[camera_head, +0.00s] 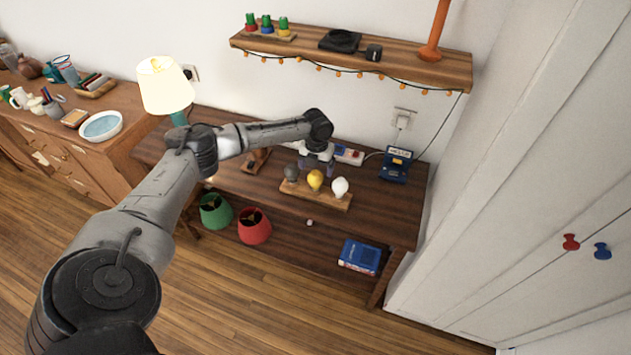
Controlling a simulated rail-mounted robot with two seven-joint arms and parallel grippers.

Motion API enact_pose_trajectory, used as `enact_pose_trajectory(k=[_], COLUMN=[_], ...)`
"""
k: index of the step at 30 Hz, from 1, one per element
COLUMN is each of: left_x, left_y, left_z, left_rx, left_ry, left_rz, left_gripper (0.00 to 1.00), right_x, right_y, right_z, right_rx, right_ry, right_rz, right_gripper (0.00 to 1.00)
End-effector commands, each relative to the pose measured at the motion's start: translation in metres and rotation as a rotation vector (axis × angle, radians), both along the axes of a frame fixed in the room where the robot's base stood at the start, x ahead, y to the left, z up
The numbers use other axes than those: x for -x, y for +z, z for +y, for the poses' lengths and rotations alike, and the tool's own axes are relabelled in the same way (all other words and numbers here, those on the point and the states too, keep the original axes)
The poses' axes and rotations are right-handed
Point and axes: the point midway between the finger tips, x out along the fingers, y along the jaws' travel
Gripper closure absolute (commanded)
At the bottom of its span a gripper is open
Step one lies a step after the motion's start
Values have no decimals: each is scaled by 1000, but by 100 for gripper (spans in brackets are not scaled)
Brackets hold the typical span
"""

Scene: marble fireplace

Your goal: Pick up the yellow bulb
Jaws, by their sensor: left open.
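The yellow bulb (315,179) stands in the middle of a small wooden holder (317,199) on the dark wooden table. A grey bulb (291,172) is on its left and a white bulb (340,187) on its right. My left arm comes in from the left, and my left gripper (316,168) hangs just behind and above the yellow bulb. Its fingers are apart, with no bulb seen lifted. I cannot tell whether the fingers touch the yellow bulb. My right gripper is not in view.
A lit lamp (165,86) stands left of my forearm. A blue device (395,165) and a power strip (348,155) lie behind the bulbs. A wall shelf (350,60) overhangs the back. The table (385,222) is clear at front right. Green and red shades sit on the lower level.

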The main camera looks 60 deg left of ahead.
Motion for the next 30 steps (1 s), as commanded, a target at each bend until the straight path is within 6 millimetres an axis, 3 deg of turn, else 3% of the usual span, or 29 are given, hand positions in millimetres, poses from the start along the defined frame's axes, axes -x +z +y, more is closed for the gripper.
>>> enact_pose_trajectory(k=[15, 24, 30], left_x=[5, 5, 5], left_y=[-50, -54, -53], left_z=[0, 0, 0], left_rx=[1, 1, 1], left_ry=[1, 0, 1], left_rz=[1, 1, 1], left_gripper=[16, 16, 33], right_x=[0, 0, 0], right_y=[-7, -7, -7], right_z=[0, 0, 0], right_rx=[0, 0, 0], right_ry=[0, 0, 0], right_rz=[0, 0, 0], right_gripper=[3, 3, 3])
